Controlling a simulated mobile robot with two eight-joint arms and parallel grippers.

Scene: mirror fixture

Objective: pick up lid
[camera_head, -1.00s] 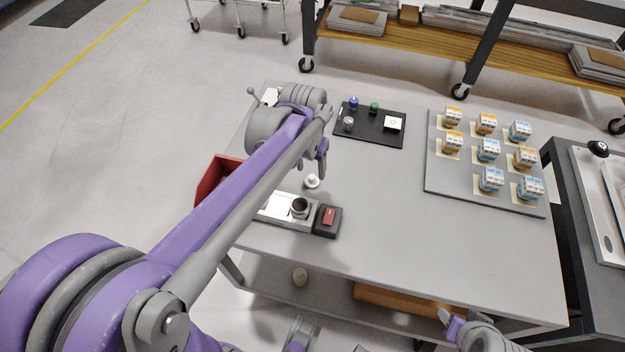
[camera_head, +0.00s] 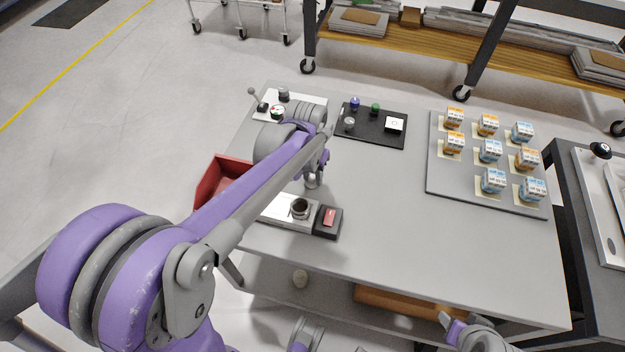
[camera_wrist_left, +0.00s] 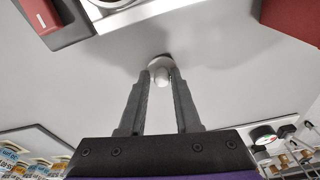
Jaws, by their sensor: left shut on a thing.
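The lid (camera_wrist_left: 158,64), a small pale round piece with a knob, is between the fingertips of my left gripper (camera_wrist_left: 160,80) in the left wrist view. The left gripper is shut on it. In the head view the left gripper (camera_head: 313,181) points down at the grey table, and it mostly hides the lid.
A red bin (camera_head: 212,181) stands left of the device. A black mat (camera_head: 352,137) with small knobs and a white-topped block lies behind. A grey board (camera_head: 436,180) with several small boxes is at the right. The table's middle (camera_head: 390,200) is clear.

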